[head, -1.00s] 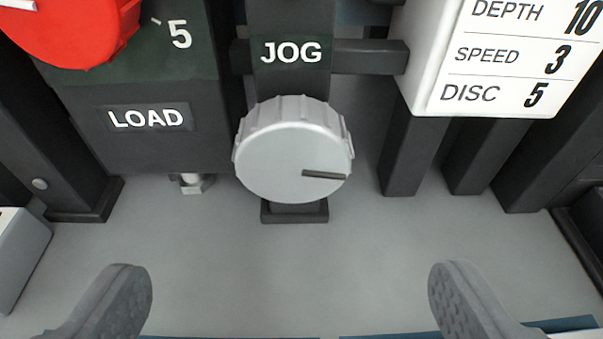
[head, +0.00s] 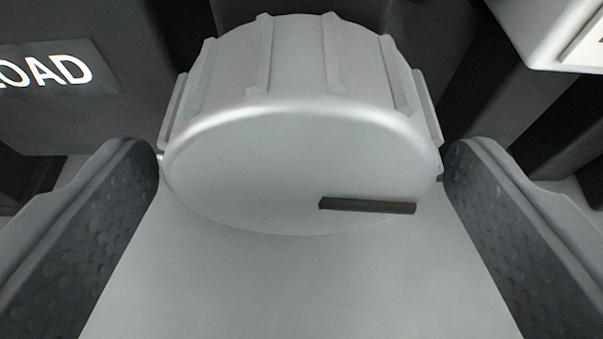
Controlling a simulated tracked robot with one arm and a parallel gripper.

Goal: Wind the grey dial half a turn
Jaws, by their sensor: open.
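The grey dial (head: 290,160) fills the middle of the head view, with a ribbed rim on top and a smooth front face. A dark pointer mark on its face points to the right. My gripper (head: 305,165) is open, with one dark, dimpled fingertip at the dial's left side and the other at its right side. The tips sit very close to the rim; I cannot tell whether they touch it. The dial's back is hidden.
A dark panel with a LOAD label (head: 45,72) stands at the upper left. A white box (head: 545,30) is at the upper right, with dark posts (head: 545,110) below it. Plain grey floor (head: 300,290) shows below the dial.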

